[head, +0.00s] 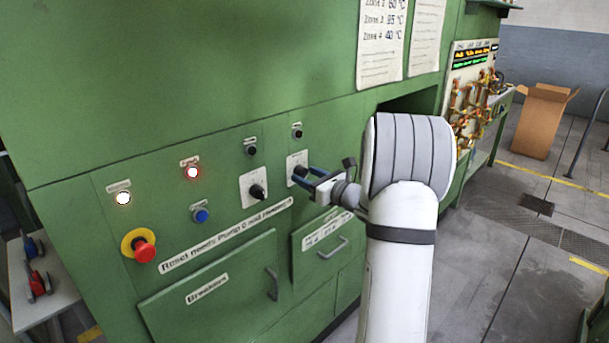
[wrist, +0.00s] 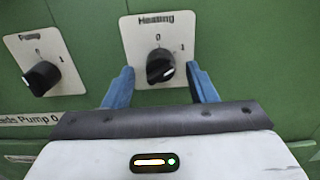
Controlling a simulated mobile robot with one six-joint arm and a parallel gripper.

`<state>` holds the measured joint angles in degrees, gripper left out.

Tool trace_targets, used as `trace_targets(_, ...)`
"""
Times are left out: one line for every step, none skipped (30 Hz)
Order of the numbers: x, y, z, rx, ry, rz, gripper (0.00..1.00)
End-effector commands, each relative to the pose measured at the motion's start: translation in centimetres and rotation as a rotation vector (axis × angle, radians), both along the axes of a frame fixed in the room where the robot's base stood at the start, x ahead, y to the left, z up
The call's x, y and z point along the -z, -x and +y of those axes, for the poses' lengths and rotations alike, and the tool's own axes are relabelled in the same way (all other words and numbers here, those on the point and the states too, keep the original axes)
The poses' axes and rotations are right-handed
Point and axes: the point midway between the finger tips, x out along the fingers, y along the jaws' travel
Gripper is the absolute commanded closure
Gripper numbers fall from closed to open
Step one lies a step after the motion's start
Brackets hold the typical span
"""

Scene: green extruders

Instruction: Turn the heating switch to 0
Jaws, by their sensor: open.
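The heating switch is a black knob (wrist: 160,66) on a white plate (wrist: 134,32) marked "Heating", with 0 at the top and 1 at the right. A white mark shows on the knob's lower right side. In the head view its plate (head: 297,158) is partly covered by my gripper. My gripper (head: 303,178) is open in front of the plate. In the wrist view its two blue fingers (wrist: 160,69) stand left and right of the knob, with gaps on both sides. Whether the fingertips touch the plate is unclear.
The pump switch (wrist: 42,78) is close on the left, and shows in the head view too (head: 257,191). A red emergency button (head: 145,251), a blue button (head: 201,215) and two lit lamps are further left. Drawers with handles (head: 271,283) lie below.

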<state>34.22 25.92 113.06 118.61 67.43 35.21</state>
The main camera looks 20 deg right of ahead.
Motion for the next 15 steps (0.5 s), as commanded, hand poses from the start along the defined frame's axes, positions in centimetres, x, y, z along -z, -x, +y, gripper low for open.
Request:
trace_targets(-0.03,-0.26,0.15,-0.001,0.0,0.0,0.49)
trace_targets(-0.01,-0.37,0.19,-0.001,0.0,0.0,0.49)
trace_targets(0.01,-0.44,0.21,-0.001,0.0,0.0,0.49)
trace_targets(0.02,-0.48,0.22,-0.001,0.0,0.0,0.49)
trace_targets(0.03,-0.48,0.22,0.0,0.0,0.0,0.49)
trace_targets(0.03,-0.49,0.21,0.0,0.0,0.0,0.49)
trace_targets(0.04,-0.48,0.21,0.0,0.0,0.0,0.49)
trace_targets(0.04,-0.47,0.19,0.0,0.0,0.0,0.49)
trace_targets(0.04,-0.46,0.19,0.0,0.0,0.0,0.49)
trace_targets(0.04,-0.46,0.18,0.0,0.0,0.001,0.49)
trace_targets(0.04,-0.46,0.18,0.0,0.0,0.001,0.52)
trace_targets(0.04,-0.45,0.17,0.0,0.0,0.001,0.55)
trace_targets(0.04,-0.45,0.17,0.0,0.0,0.001,0.58)
trace_targets(0.04,-0.44,0.17,0.0,0.0,0.001,0.6)
trace_targets(0.03,-0.44,0.16,0.0,0.0,0.001,0.63)
